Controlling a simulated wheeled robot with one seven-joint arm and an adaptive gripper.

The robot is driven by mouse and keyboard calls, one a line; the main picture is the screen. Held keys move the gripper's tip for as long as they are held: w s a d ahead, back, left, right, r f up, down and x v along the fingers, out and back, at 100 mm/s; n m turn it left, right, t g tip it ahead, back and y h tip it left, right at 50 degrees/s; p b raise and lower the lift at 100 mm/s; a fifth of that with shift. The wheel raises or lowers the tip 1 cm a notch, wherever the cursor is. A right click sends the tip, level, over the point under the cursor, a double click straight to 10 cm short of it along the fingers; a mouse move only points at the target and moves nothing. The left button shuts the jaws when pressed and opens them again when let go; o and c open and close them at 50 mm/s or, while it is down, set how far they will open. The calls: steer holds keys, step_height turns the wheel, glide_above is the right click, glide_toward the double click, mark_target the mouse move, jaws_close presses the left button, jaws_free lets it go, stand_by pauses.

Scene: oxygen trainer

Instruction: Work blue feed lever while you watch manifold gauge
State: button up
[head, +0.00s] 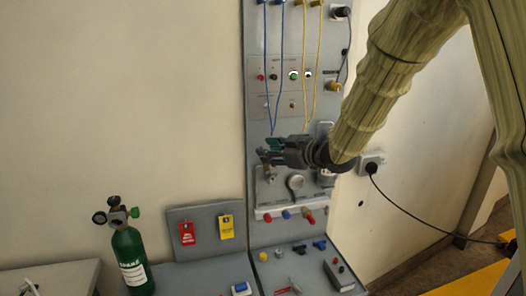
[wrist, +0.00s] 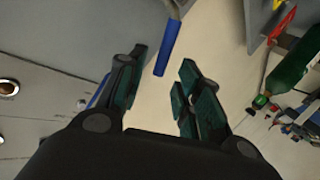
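My gripper (head: 270,151) is in front of the upright grey panel, just above the manifold. In the wrist view my gripper (wrist: 161,62) is open, with its dark green-padded fingers well apart. A blue-sleeved lever (wrist: 167,48) on a metal stem shows between and just beyond the fingertips, with a visible gap on both sides. In the head view a blue handle (head: 286,214) sits between red ones on the lower rail; I cannot tell whether it is the same lever. A round manifold gauge (head: 296,182) is below my gripper; its reading is too small to make out.
Blue cords (head: 267,70) and yellow cords (head: 318,70) hang down the panel above my gripper. A green cylinder (head: 132,262) stands at the lower left. The wall left of the panel is clear.

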steer(key=v, duration=0.8)
stand_by(7.2)
